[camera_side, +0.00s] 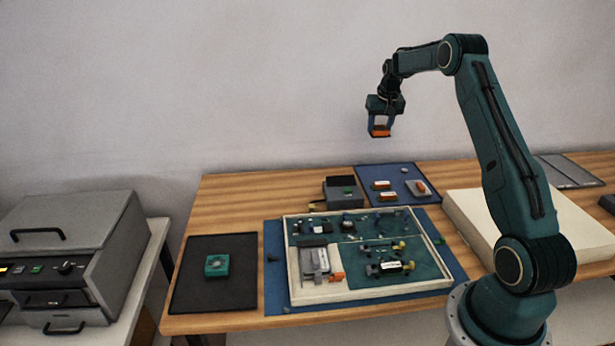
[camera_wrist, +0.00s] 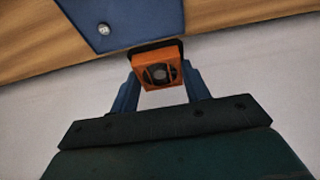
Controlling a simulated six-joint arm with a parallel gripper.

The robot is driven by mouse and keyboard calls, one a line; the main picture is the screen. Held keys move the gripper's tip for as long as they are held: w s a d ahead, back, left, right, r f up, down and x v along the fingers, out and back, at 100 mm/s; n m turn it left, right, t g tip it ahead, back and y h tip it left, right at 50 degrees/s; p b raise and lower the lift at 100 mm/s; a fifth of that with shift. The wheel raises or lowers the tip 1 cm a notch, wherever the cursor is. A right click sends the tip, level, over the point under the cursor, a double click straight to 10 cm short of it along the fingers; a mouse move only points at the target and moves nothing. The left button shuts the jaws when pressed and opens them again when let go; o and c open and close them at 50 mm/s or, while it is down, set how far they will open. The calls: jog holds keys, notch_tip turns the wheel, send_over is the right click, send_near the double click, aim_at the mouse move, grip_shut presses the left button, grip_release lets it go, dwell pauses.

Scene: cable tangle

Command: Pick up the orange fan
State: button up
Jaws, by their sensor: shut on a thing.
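The orange fan (camera_wrist: 158,72) is a small square block with a dark round opening, seen close up in the wrist view. My gripper (camera_wrist: 160,86) has its two blue fingers shut on the sides of the fan. In the side view my gripper (camera_side: 381,122) is high above the table, and the orange fan (camera_side: 380,131) hangs between its fingertips, well clear of everything below. The fan's far side is hidden.
A white-rimmed tray (camera_side: 372,294) with small parts and cables lies on the table. A black mat (camera_side: 190,290) holds a teal fan-like block (camera_side: 230,264). A blue mat (camera_side: 372,172) at the back holds orange-and-white pieces. Grey box (camera_side: 343,192) stands beside it.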

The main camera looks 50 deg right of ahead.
aim_at(380, 129)
jog(key=shift+r, duration=2.3)
jog(key=shift+a+f, duration=0.1)
